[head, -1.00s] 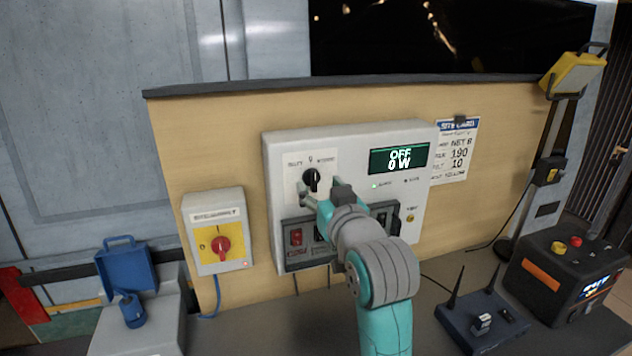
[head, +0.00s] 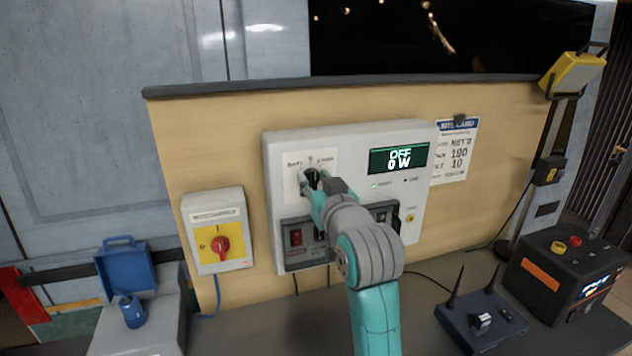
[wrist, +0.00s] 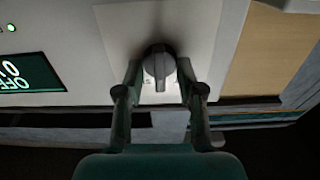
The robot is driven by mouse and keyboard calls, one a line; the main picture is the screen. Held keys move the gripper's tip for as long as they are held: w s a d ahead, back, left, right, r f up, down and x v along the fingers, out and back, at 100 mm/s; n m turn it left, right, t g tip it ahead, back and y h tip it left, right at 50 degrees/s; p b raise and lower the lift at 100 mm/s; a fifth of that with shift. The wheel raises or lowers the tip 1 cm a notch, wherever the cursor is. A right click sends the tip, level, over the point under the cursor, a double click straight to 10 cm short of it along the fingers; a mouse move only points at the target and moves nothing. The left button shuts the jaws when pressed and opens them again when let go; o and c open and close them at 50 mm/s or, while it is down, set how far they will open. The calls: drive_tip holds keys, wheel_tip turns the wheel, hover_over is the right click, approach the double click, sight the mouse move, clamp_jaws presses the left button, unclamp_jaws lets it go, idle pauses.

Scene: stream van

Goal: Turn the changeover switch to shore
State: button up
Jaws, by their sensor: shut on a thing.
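The changeover switch knob (head: 311,175) is on a white plate at the upper left of the pale panel box (head: 275,160). Small lettering is above it, with a 0 in the middle; the side labels are too blurred to read surely. My gripper (head: 313,186) is at the knob and partly hides it in the head view. In the wrist view the grey round knob (wrist: 160,62), with its raised bar, is between the two fingers of my gripper (wrist: 159,82), shut on it. The bar lies along the picture's vertical. The display (head: 398,158) reads OFF, 0 W.
Below the knob is a dark strip with a red switch (head: 296,237), partly hidden by my arm. A blue router (head: 482,318) with antennas and a dark power unit (head: 570,275) stand on the right.

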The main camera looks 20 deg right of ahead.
drive_tip(key=m, duration=0.4)
drive_tip(key=shift+d, duration=0.1)
drive_tip(key=shift+f+m, duration=0.1)
drive_tip(key=shift+m, duration=2.3)
drive_tip(key=shift+d, duration=0.1)
drive_tip(key=o, duration=1.1)
drive_tip(key=shift+s, duration=3.75)
